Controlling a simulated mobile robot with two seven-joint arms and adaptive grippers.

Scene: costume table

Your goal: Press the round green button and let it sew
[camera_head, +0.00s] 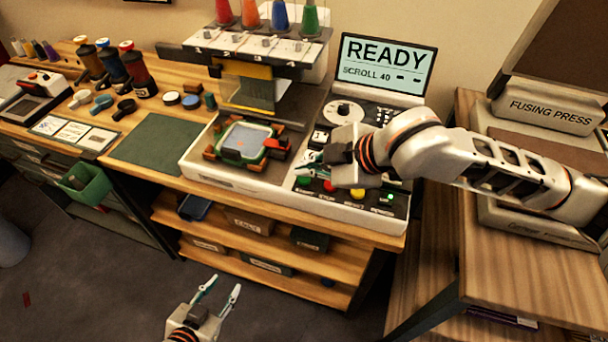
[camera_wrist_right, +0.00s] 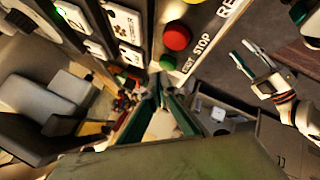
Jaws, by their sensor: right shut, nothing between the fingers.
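The round green button (camera_head: 304,181) is at the left end of the front button row on the sewing machine's control panel. A green button also shows in the right wrist view (camera_wrist_right: 167,62), beside a red button (camera_wrist_right: 177,35). My right gripper (camera_head: 308,167) is shut and empty. It reaches in from the right over the panel, its fingertips close to the left green button; contact cannot be told. Its fingers show in the wrist view (camera_wrist_right: 158,92). My left gripper (camera_head: 221,292) is open and empty, low in front of the table. The display (camera_head: 385,64) reads READY, SCROLL 40.
Red (camera_head: 329,186), yellow (camera_head: 357,193) and another green button (camera_head: 388,198) continue the row to the right. An embroidery hoop (camera_head: 218,153) sits on the machine's left side, under the needle head (camera_head: 248,85). A fusing press (camera_head: 545,113) stands at right. The green mat (camera_head: 158,140) is clear.

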